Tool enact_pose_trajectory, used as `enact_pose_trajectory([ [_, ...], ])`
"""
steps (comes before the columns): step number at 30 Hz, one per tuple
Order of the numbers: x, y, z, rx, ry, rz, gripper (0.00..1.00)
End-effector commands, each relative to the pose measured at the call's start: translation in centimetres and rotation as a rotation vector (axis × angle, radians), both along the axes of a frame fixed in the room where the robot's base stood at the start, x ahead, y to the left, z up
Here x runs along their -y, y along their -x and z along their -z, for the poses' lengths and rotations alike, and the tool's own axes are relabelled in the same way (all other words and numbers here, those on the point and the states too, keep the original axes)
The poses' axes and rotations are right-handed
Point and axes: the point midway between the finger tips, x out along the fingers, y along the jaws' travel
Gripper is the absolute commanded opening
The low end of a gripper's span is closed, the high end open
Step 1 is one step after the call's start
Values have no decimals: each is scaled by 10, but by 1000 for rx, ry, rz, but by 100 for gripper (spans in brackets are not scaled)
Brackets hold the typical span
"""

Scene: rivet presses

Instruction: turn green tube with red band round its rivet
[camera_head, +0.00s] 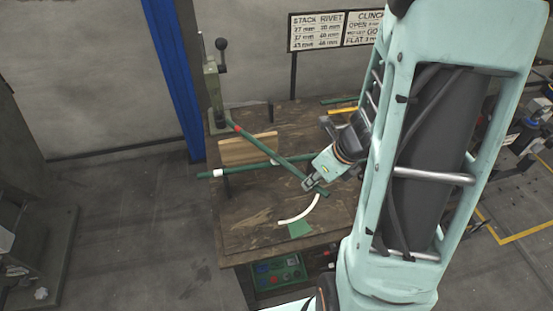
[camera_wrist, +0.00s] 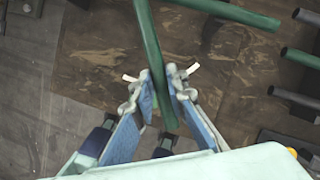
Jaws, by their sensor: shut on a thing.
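The green tube with a red band (camera_head: 257,142) runs slantwise over the wooden table, its red-banded end up by the rivet press (camera_head: 212,85). My gripper (camera_head: 312,184) is shut on this tube near its lower right end. In the wrist view the tube (camera_wrist: 150,45) passes between the two fingers (camera_wrist: 160,92) of my gripper. A second green tube with a white band (camera_head: 205,175) lies crosswise and crosses the red-banded tube near mid-table. The rivet itself is too small to make out.
A white arc (camera_head: 301,213) and a green patch (camera_head: 300,229) mark the table (camera_head: 240,215) near my gripper. More tube ends (camera_wrist: 300,57) lie at right in the wrist view. A blue post (camera_head: 175,75) stands at left.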

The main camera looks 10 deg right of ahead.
Motion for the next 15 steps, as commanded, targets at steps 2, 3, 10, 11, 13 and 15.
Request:
enact_pose_trajectory([
  [2,0,0,0,0,0,1,0],
  [3,0,0,0,0,0,1,0],
  [10,-2,1,0,1,0,17,0],
  [11,-4,1,0,1,0,28,0],
  [13,-8,3,0,2,0,57,0],
  [15,-11,6,0,1,0,90,0],
])
